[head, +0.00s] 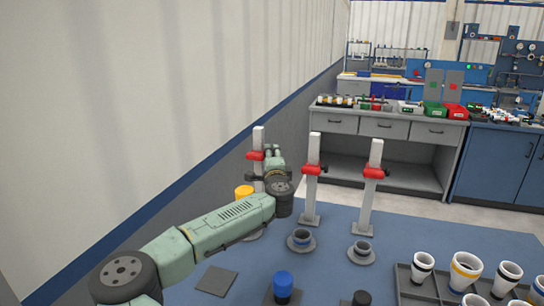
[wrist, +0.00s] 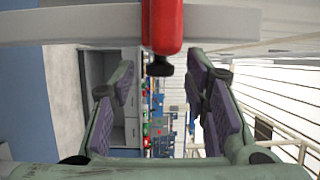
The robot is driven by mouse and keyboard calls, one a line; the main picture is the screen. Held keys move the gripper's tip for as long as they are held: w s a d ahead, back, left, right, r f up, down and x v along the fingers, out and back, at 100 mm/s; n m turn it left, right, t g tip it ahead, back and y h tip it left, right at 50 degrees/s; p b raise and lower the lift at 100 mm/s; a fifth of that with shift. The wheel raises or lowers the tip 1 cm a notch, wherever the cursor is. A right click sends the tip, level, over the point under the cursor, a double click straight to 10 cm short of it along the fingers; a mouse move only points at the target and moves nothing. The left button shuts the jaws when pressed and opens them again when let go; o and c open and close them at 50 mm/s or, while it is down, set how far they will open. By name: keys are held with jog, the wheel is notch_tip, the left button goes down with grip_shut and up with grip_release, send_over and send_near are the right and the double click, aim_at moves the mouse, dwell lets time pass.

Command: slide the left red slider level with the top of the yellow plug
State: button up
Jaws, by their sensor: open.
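The left red slider (head: 256,155) sits partway up the left white post (head: 258,135). The yellow plug (head: 244,191) is near that post, and its top shows lower in the picture than the slider. My arm hides the lower part of the plug and post. My gripper (head: 274,150) is open and empty, just right of the left slider in the head view. In the wrist view a red slider (wrist: 162,22) on a sideways-looking white post (wrist: 75,24) is at the top, its black knob (wrist: 160,67) in line with the gap between my fingers (wrist: 160,75). I see no contact.
Two more posts stand to the right with red sliders (head: 313,169) (head: 373,172). Grey ringed bases (head: 301,241) (head: 361,253), a blue plug (head: 283,285) and a tray (head: 412,292) of cups are on the blue surface. A wall runs close along the left.

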grip_shut()
dwell(0.6)
dwell(0.3)
